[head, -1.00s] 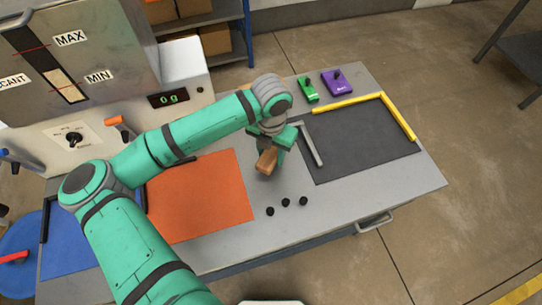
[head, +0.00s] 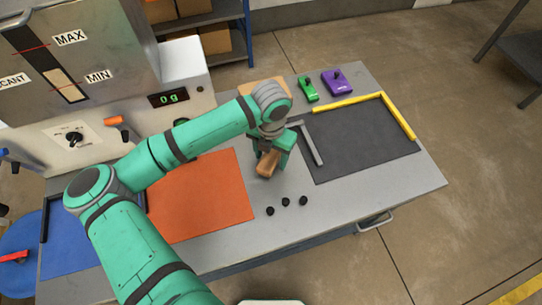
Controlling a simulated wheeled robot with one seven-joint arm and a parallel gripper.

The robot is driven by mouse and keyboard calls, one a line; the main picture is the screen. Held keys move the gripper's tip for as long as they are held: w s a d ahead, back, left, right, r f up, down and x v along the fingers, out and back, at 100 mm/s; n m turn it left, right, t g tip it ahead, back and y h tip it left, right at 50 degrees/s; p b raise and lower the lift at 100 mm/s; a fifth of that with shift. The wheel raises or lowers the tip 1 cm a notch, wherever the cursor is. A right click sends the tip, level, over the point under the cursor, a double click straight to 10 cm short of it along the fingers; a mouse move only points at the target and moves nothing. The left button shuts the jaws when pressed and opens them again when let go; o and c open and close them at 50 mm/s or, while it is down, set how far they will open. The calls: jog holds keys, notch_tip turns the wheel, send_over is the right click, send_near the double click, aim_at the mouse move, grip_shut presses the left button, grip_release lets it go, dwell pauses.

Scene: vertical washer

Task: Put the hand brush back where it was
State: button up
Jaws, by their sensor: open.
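The hand brush seems to be the brown wooden piece (head: 267,164) at my gripper, over the bare grey strip between the orange mat and the dark mat. Only part of it shows, and its bristles are not visible. My gripper (head: 273,157) points down at the brush, and its green fingers are open around or beside it. The wrist hides most of the jaws. I cannot tell whether the brush rests on the tabletop or touches a finger.
The orange mat (head: 200,196) lies left, the dark mat (head: 365,143) with yellow edging (head: 350,104) right. Black knobs (head: 286,202) stand in front. A tan flat piece (head: 258,88), a green device (head: 308,88) and a purple device (head: 336,82) are at the back.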

aim_at(271, 156)
notch_tip(271, 156, up, 12)
dwell(0.5)
jog(key=shift+s, duration=0.1)
dwell(0.4)
